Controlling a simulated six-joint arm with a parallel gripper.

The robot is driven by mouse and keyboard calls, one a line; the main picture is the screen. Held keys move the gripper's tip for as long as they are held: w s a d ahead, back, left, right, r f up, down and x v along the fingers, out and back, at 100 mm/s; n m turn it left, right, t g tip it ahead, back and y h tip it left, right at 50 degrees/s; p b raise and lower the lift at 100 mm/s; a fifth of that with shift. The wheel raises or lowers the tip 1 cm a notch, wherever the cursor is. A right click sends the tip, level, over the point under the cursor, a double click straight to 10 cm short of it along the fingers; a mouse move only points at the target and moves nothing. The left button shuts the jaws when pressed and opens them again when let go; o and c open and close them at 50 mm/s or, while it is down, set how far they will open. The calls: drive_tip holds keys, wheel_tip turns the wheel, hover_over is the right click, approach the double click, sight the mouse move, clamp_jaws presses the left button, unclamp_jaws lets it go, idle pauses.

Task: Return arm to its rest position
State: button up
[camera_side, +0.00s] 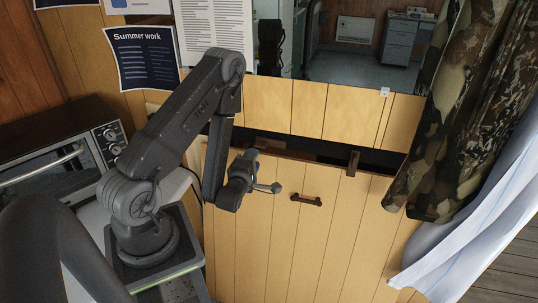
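My gripper (264,171) hangs at the end of my dark grey arm, near the middle of the side view. The arm rises from its base at the lower left, bends at a high elbow, and its forearm points down. The two fingers look spread apart, with nothing visible between them. The gripper appears in front of the wooden panel (330,235); its exact distance from the panel is hard to tell.
A dark handle (305,200) sits on the panel, right of my gripper. A dark gap (385,160) runs above the panel. A camouflage curtain (465,110) and white cloth (465,235) hang at right.

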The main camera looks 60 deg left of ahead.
drive_tip(key=w+d+r+m+g+h, duration=0.1)
drive_tip(key=w+d+r+m+h, duration=0.2)
drive_tip(key=d+r+m+h, duration=0.3)
drive_tip(key=w+d+r+m+g+h, duration=0.1)
drive_tip(key=w+d+r+m+h, duration=0.25)
drive_tip(key=d+r+m, duration=0.5)
drive_tip(key=s+d+r+m+g+h, duration=0.1)
drive_tip(key=s+d+r+m, duration=0.3)
drive_tip(key=s, duration=0.5)
drive_tip(key=s+d+r+m+g+h, duration=0.2)
drive_tip(key=s+d+r+m+g, duration=0.2)
drive_tip(key=s+m, duration=0.5)
drive_tip(key=shift+s+r, duration=0.5)
drive_tip(key=shift+r, duration=0.05)
